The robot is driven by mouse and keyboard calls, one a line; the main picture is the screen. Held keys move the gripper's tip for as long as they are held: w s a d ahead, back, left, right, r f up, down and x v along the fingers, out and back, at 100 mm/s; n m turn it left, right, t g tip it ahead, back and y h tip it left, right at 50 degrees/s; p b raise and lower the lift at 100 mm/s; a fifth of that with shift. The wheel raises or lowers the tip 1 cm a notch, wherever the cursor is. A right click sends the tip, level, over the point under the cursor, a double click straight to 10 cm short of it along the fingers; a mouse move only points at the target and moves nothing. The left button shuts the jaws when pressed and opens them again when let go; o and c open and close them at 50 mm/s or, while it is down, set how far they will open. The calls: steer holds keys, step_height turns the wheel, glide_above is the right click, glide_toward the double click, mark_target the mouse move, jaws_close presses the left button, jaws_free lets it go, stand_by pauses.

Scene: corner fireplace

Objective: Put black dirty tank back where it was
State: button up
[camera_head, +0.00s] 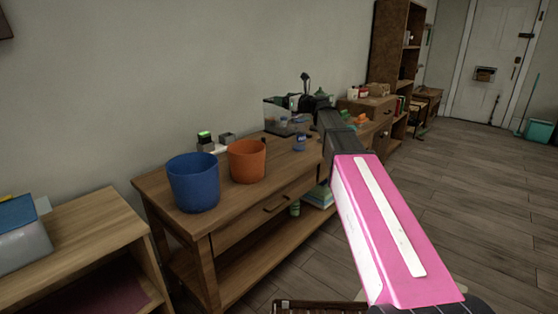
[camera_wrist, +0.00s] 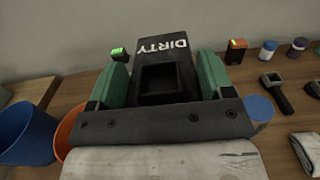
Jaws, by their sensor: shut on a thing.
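The black tank (camera_wrist: 163,50) has white "DIRTY" lettering that reads upside down in the wrist view. My gripper (camera_wrist: 162,72) is shut on it, with a green finger pad on each side. In the head view, my pink arm covers most of the gripper (camera_head: 312,101) and the tank, over the far part of the wooden table (camera_head: 160,184). I cannot tell whether the tank touches the tabletop. A grey transparent box (camera_head: 277,118) stands on the table close by.
A blue bin (camera_head: 193,184) and an orange bin (camera_head: 247,162) stand on the table's near part. A small green-lit device (camera_wrist: 118,54) and an orange-lit one (camera_wrist: 236,50) flank the tank. Several jars, a handheld device (camera_wrist: 275,92) and a cloth (camera_wrist: 307,150) lie to the right.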

mark_target(285, 127)
step_height(285, 127, down, 12)
steer(key=shift+f, duration=0.1)
stand_by(0.6)
steer(key=o, duration=1.4)
steer(key=shift+f, duration=0.1)
